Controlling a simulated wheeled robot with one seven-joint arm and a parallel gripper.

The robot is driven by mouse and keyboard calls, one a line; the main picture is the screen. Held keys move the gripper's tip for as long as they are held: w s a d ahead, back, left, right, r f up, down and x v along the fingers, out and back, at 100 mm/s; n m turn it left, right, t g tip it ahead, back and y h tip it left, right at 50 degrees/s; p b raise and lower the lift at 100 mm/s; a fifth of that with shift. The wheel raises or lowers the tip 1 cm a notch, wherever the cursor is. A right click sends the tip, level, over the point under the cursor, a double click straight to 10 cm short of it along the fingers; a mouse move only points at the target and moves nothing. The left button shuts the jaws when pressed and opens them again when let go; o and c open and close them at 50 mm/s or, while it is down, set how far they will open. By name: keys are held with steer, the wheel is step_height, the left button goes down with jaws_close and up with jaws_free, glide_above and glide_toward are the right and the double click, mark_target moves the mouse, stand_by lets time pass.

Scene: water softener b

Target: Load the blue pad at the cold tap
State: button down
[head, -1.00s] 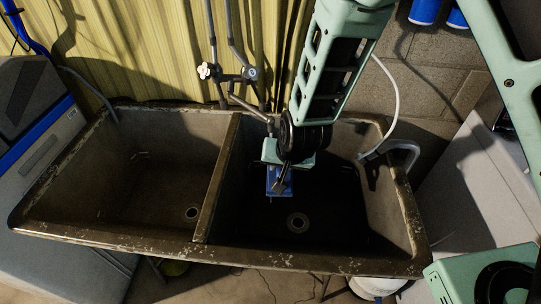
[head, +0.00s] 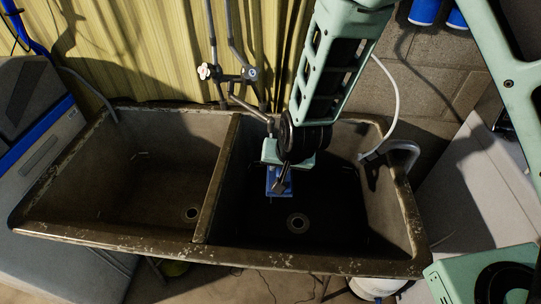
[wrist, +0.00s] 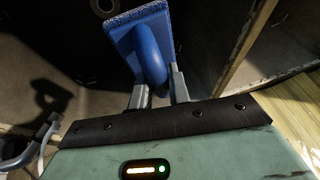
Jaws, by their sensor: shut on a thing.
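The blue pad (wrist: 126,30) is a flat blue block with a rounded blue handle (wrist: 150,58) and a rough, speckled edge. My gripper (wrist: 160,85) is shut on the handle, one finger on each side. In the head view my gripper (head: 284,178) holds the blue pad (head: 273,186) inside the right basin, above its floor. I cannot tell which valve is cold.
The worn double sink has an empty left basin (head: 150,180) and a divider (head: 218,180). The right basin has a drain (head: 297,222). A white hose (head: 396,95) hangs over the right rim. A grey-blue cabinet (head: 35,110) stands left.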

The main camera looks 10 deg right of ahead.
steer(key=shift+s+d+r+p, duration=0.2)
steer(key=shift+s+r+p, duration=0.45)
steer(key=shift+s+r, duration=0.3)
steer(key=shift+s+d+r+p, duration=0.15)
steer(key=shift+s+r+p, duration=0.6)
steer(key=shift+s, duration=0.3)
steer(key=shift+s+d+r, duration=0.1)
steer(key=shift+s+r, duration=0.25)
steer(key=shift+s, duration=0.1)
